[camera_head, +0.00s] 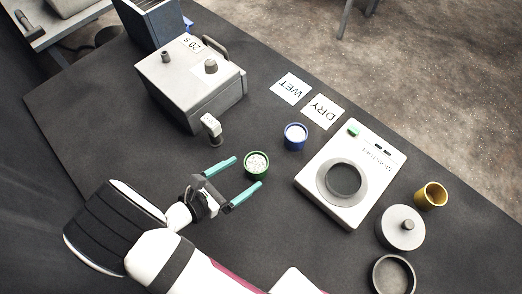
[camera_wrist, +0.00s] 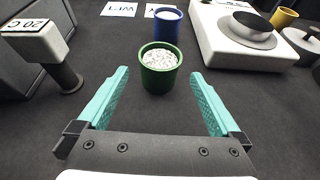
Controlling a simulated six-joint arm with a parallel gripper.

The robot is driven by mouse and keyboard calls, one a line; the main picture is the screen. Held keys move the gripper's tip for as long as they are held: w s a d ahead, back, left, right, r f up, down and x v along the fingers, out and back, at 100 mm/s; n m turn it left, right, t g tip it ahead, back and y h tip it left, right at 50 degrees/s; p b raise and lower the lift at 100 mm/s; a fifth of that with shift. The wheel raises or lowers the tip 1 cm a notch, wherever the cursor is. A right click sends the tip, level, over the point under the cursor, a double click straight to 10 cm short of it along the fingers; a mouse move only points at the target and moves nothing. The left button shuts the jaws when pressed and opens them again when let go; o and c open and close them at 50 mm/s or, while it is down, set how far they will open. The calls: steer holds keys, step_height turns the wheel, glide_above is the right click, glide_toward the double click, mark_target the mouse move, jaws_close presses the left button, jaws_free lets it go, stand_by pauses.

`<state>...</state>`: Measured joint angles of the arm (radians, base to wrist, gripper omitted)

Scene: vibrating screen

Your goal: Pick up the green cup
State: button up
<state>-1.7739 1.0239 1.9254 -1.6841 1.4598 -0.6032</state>
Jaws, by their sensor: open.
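The green cup (camera_head: 257,166) stands upright on the dark table and holds pale, speckled material. In the wrist view the green cup (camera_wrist: 160,72) is centred just ahead of the fingertips, with its rim and contents visible. My gripper (camera_head: 242,178) is open, its two teal fingers pointing toward the cup. In the wrist view my gripper (camera_wrist: 160,82) has one finger to each side, with a clear gap between each fingertip and the cup. Nothing is held.
A blue cup (camera_head: 295,136) with pale contents stands behind the green one. A white scale (camera_head: 308,181) is to the right, near a yellow cup (camera_head: 431,196) and a round lidded pot (camera_head: 400,228). A grey machine (camera_head: 190,82) stands at the left, with WET (camera_head: 291,88) and DRY (camera_head: 322,111) cards behind.

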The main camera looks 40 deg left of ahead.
mark_target(263, 161)
steer(key=x, duration=0.9)
steer(key=shift+f, duration=0.4)
steer(key=c, duration=1.5)
steer(key=shift+o, duration=0.2)
steer(key=shift+r, duration=0.15)
